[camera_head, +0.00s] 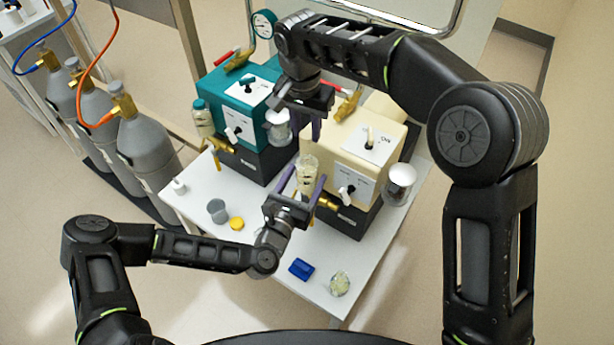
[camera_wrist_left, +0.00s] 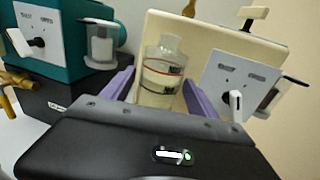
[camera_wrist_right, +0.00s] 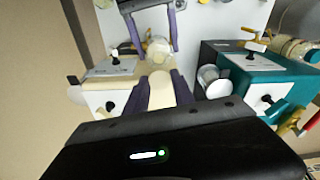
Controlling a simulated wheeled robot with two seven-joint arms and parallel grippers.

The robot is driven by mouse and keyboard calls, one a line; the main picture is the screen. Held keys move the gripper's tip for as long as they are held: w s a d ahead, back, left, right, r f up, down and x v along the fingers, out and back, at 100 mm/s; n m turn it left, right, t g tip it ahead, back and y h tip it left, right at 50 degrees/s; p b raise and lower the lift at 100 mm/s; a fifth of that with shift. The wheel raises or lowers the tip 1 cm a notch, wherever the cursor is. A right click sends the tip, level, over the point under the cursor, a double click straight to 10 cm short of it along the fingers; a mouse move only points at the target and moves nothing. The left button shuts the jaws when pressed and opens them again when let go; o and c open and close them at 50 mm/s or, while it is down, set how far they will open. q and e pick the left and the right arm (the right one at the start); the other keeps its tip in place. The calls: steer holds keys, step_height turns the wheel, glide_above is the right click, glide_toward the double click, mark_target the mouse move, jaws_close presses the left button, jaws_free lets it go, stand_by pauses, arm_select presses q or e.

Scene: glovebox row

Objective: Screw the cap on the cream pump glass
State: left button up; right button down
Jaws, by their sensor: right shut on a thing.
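The cream pump (camera_head: 368,142) stands on the white table. Its clear glass (camera_head: 308,168) is upright at the pump's left side, with pale contents and an open neck. My left gripper (camera_head: 302,182) has its purple fingers on either side of this glass, which also shows in the left wrist view (camera_wrist_left: 163,78). The fingers look spread, with no clear grip. My right gripper (camera_head: 314,128) is above and behind the glass, apart from it. It is shut on the cream cap (camera_wrist_right: 160,91), seen between its fingers in the right wrist view. The cap is hidden in the head view.
The teal pump (camera_head: 238,98) with its own capped glass (camera_head: 203,118) stands close on the left. A grey cup (camera_head: 217,210), yellow cap (camera_head: 236,223), blue block (camera_head: 301,268) and small round glass (camera_head: 340,283) lie nearer the front. Gas cylinders (camera_head: 147,150) stand left of the table.

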arm_select(q)
jaws_close()
stand_by(0.5)
